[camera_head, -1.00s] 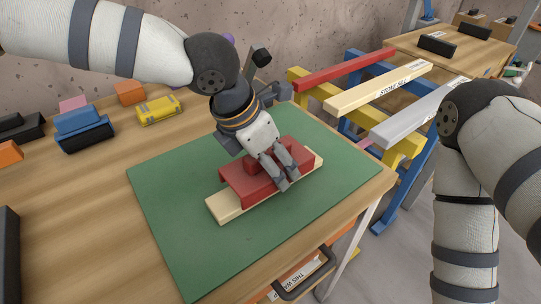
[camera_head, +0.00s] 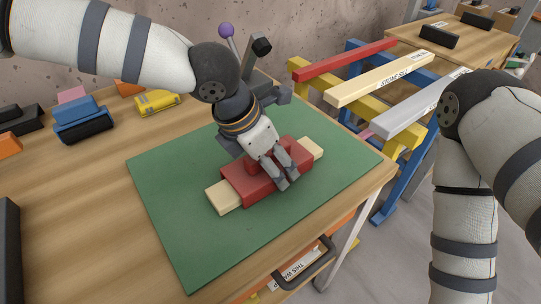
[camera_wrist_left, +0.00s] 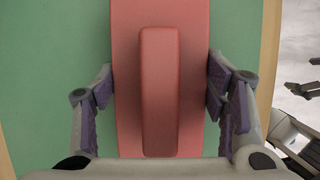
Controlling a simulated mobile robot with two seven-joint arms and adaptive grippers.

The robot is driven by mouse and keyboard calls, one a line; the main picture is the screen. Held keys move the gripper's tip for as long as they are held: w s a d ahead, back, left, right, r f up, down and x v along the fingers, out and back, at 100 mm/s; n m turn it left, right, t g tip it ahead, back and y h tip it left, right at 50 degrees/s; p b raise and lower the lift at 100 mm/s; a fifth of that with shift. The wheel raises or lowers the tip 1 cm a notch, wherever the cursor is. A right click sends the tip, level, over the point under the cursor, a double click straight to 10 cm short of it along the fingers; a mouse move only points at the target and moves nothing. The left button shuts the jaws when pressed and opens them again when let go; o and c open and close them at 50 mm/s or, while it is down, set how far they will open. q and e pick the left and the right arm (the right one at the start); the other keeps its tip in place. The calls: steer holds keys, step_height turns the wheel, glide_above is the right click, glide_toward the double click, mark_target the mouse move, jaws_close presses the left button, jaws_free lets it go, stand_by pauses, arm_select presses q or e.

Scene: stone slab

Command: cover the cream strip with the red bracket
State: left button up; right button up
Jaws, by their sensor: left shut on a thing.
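The red bracket (camera_head: 235,187), a block with a raised grip bar on top, sits over the middle of the cream strip (camera_head: 224,196). Both ends of the strip stick out past the bracket, and its middle is hidden. The strip lies on the green mat (camera_head: 190,250). My left gripper (camera_head: 282,177) is above the bracket, shut on it. In the left wrist view the fingers are on either side of the red bracket (camera_wrist_left: 195,30), and its grip bar (camera_wrist_left: 158,90) runs between them. My right gripper is outside the head view; only my right arm shows.
Blue and orange blocks (camera_head: 80,118) and a yellow piece (camera_head: 156,101) lie at the back left of the table. A rack with a red bar (camera_head: 345,60), a cream bar (camera_head: 380,80) and a grey bar (camera_head: 425,108) stands at the right. The front of the mat is clear.

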arm_select(q)
steer(key=o, duration=1.2)
